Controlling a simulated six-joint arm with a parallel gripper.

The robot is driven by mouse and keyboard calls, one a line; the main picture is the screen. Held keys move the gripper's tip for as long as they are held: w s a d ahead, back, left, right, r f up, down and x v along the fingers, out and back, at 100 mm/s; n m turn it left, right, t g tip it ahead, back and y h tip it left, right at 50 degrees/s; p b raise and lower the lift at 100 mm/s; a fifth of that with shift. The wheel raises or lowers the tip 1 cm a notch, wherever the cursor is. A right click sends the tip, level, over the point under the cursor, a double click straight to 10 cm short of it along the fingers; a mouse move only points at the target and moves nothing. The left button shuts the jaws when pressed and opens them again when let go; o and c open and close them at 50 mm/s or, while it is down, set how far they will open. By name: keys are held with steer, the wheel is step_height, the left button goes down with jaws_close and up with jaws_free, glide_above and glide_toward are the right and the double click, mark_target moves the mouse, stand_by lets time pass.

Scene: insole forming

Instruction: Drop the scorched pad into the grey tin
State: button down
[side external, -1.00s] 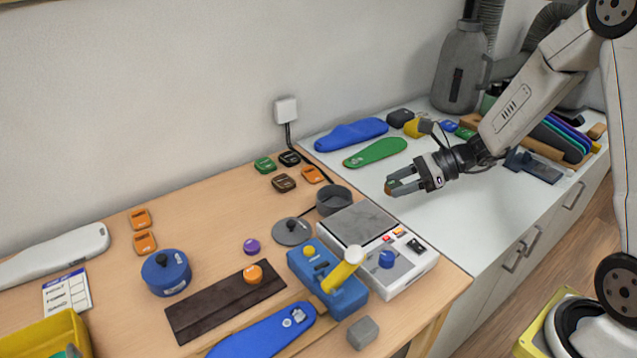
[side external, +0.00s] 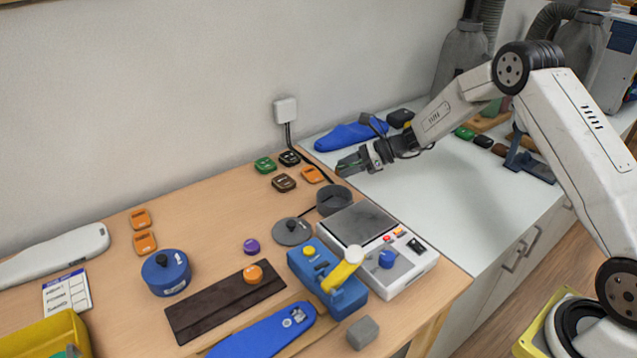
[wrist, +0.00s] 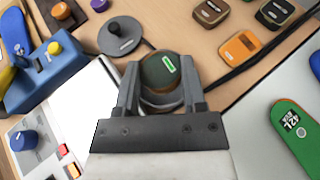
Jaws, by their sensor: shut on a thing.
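My gripper (side external: 345,166) is shut on the scorched pad (wrist: 160,72), a rounded green pad with browned edges and a bright green label. The pad sits between the two fingertips in the wrist view and is partly hidden by the fingers in the side view. The grey tin (side external: 334,201) stands open on the wooden table, by the seam with the white counter. My gripper is in the air, just above and slightly right of the tin in the side view. A curved grey rim shows below the pad in the wrist view.
A grey lid with a knob (side external: 292,231) lies left of the tin. Several small square pads, one orange (side external: 312,174), lie behind it. A grey-topped device (side external: 358,223) and a blue press with a yellow handle (side external: 343,270) stand in front. A blue lidded tin (side external: 166,272) stands left.

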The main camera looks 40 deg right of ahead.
steer(key=shift+w+f, duration=0.15)
steer(key=shift+w, duration=0.2)
steer(key=shift+f, duration=0.1)
steer(key=shift+f, duration=2.9)
steer(key=shift+c, duration=0.4)
jaws_free()
steer(key=shift+s, duration=0.1)
steer(key=v, duration=0.7)
steer(key=shift+d+r, duration=0.15)
steer(key=shift+d, duration=0.1)
steer(key=shift+s, duration=0.15)
